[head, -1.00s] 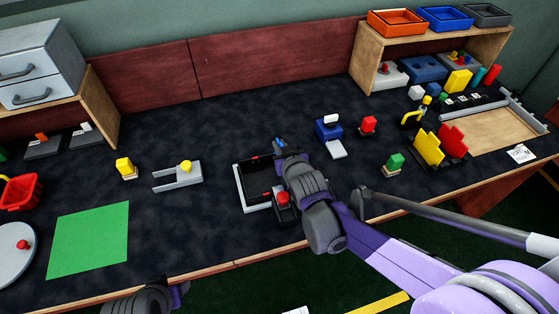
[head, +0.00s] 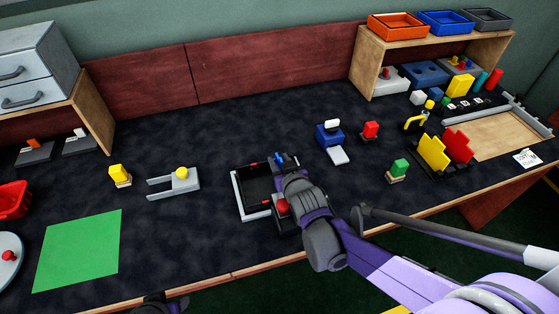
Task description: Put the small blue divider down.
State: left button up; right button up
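The small blue divider (head: 278,157) shows as a small blue piece at the tip of my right gripper (head: 284,163), and the gripper seems shut on it. Both are over the far right part of a black tray with a light rim (head: 237,191). The gripper and wrist cover the tray's right side, so I cannot tell whether the divider touches the tray. My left gripper (head: 162,304) is cut off at the bottom edge, and its fingers cannot be made out.
A red knob (head: 282,206) stands beside the tray, close to my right wrist. A grey fixture with a yellow knob (head: 181,173) is to the left, and a blue block (head: 329,134) to the right. The dark tabletop behind the tray is clear.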

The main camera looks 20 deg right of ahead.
jog(key=shift+r, duration=0.25)
pick_arm(q)
notch_tip(320, 180, up, 4)
jog(key=p, duration=0.3)
jog(key=shift+f, duration=0.1)
pick_arm(e)
jog(key=v, duration=1.2)
pick_arm(q)
notch_tip(320, 180, up, 13)
jog(key=w+p, duration=0.2)
jog(key=p, duration=1)
jog(key=shift+t, duration=0.4)
pick_arm(e)
jog(key=s+d+r+g, duration=0.1)
jog(key=s+r+g, duration=0.2)
jog(key=s, duration=0.5)
jog(key=s+d+r+g, duration=0.1)
jog(key=s+r+g, duration=0.2)
jog(key=s+g, duration=0.2)
jog(key=s, duration=0.3)
jog(key=shift+d, duration=0.3)
pick_arm(q)
jog(key=shift+s, duration=0.1)
